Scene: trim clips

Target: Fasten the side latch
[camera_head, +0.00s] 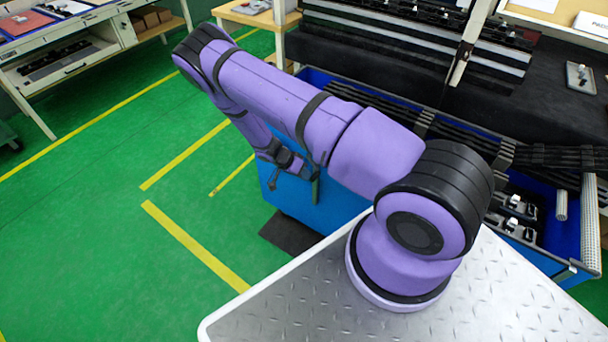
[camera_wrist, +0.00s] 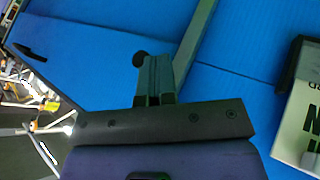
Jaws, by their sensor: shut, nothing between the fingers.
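My gripper (camera_wrist: 157,70) is shut and empty in front of a blue panel (camera_wrist: 90,50) in the wrist view. A dark round knob (camera_wrist: 139,60) shows just left of the fingertips; I cannot tell whether they touch. A grey-green bar (camera_wrist: 197,42) slants up just right of the fingers. Either may belong to the side latch, but I cannot tell its position. In the head view my gripper (camera_head: 290,163) is small and partly hidden by my purple arm, close to the side of a blue crate (camera_head: 300,200). A dark upright strip (camera_head: 315,187) is beside it.
A label with dark letters (camera_wrist: 302,115) is at the right of the wrist view. Black rails and clips (camera_head: 515,215) lie in the blue crate. A shelf bench (camera_head: 75,45) stands at the far left. The green floor (camera_head: 90,230) at left is clear.

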